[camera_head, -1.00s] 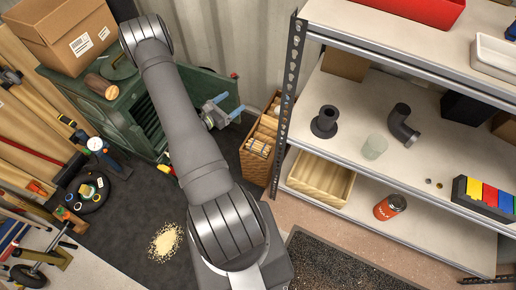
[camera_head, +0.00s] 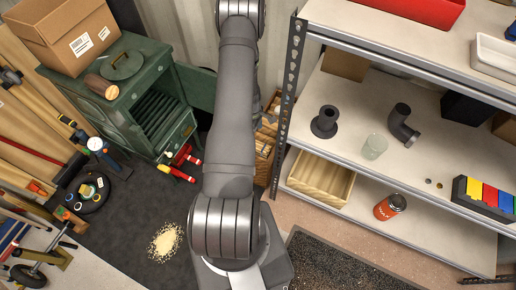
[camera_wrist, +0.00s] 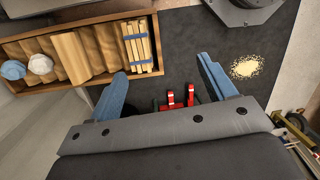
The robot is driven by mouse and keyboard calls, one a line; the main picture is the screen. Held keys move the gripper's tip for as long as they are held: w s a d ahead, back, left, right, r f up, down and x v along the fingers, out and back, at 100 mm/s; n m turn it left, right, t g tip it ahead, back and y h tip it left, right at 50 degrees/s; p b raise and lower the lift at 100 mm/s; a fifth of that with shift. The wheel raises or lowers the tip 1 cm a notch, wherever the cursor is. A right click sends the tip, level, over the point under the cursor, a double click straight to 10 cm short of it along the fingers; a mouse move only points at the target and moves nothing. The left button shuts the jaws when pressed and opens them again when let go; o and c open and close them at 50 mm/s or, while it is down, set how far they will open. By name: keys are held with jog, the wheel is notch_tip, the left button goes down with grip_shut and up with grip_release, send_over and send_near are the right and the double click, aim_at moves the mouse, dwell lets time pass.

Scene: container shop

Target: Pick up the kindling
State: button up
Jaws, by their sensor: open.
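The kindling (camera_wrist: 137,44), a bundle of pale sticks tied with blue bands, lies at the right end of a wooden crate (camera_wrist: 62,20) in the wrist view. My gripper (camera_wrist: 162,66) has two blue fingers spread wide with nothing between them. The left finger's tip is just below the kindling in the picture, and the right finger is off to its right over the dark mat. In the head view the crate (camera_head: 264,158) stands against the shelf post, partly hidden by my arm. The fingers are mostly hidden there too.
The crate also holds brown split logs (camera_wrist: 75,55) and pale rounded items (camera_wrist: 40,64). A green stove (camera_head: 125,92) stands at left, with red-handled items (camera_head: 181,165) beside it. Metal shelving (camera_head: 288,100) rises close on the crate's right. Pale shavings (camera_head: 166,243) lie on the mat.

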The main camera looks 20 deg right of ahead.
jog(key=w+d+f, duration=0.1)
jog(key=f, duration=0.3)
jog(key=w+f+m+t, duration=0.1)
jog(key=f, duration=0.2)
jog(key=w+d+f+t, duration=0.1)
jog(key=f, duration=0.3)
jog(key=shift+w+d+f, duration=0.1)
jog(key=shift+d+f, duration=0.2)
jog(key=shift+a+f, duration=0.15)
jog(key=shift+f, duration=1.2)
jog(key=shift+a+f, duration=0.15)
jog(key=shift+f, duration=1.15)
jog(key=c, duration=1.1)
